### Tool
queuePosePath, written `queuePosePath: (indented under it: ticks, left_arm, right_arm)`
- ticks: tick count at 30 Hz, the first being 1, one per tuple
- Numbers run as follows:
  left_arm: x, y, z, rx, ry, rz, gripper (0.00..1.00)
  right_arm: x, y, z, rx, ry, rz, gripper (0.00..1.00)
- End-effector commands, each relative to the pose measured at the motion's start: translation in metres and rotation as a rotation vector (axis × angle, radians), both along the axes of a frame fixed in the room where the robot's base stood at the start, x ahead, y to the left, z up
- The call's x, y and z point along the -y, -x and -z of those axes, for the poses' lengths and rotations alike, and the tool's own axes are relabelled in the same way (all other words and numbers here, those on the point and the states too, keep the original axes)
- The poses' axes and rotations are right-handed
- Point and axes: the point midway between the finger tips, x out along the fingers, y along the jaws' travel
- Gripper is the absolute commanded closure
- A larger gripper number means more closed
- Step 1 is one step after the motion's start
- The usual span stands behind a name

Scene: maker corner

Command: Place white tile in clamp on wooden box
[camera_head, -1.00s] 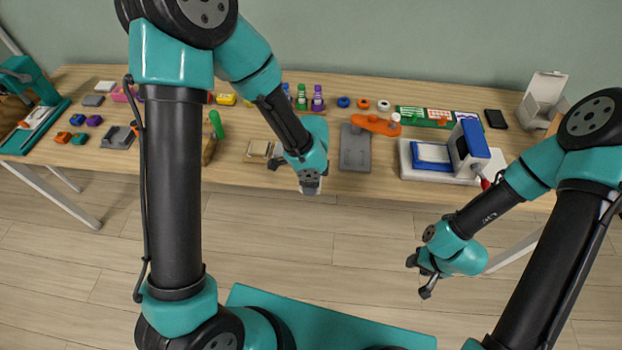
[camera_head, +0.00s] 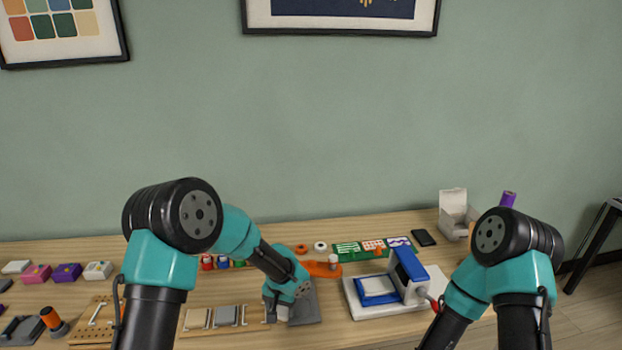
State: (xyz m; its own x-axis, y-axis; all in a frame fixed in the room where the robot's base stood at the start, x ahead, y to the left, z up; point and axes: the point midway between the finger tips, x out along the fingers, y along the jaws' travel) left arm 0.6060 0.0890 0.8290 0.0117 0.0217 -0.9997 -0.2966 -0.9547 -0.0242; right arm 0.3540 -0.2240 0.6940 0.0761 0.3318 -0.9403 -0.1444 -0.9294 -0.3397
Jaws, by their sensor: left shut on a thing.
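My left gripper (camera_head: 281,309) is low over the front of the table, shut on a small white piece that looks like the white tile (camera_head: 284,314). The arm and gripper cover part of it. A wooden holder (camera_head: 250,327) with a pale tile and a grey tile in it lies just left of the gripper. A blue and white clamp-like press (camera_head: 408,275) stands on a white base to the right. I cannot make out a clamp on a wooden box for certain. My right gripper is below the frame edge.
A grey plate (camera_head: 304,304) lies beside the left gripper, with an orange tool (camera_head: 320,269) behind it. A white open box (camera_head: 455,212) and a phone (camera_head: 424,237) are at the back right. A pegboard (camera_head: 93,325) lies at the front left.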

Motion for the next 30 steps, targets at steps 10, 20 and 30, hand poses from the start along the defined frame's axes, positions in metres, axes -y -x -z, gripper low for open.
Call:
queuePosePath:
  ticks: [10,20,30]
  left_arm:
    - [0.02,-0.029,0.004,-0.009,0.025,-0.304,0.6]
    - [0.019,-0.029,0.004,-0.009,0.025,-0.303,0.6]
    - [-0.01,-0.029,0.002,-0.009,0.027,-0.328,0.6]
  right_arm:
    - [0.0,0.0,0.0,0.0,0.0,0.0,0.57]
    - [0.0,0.0,0.0,0.0,0.0,0.0,0.57]
    - [0.0,0.0,0.0,0.0,0.0,0.0,0.57]
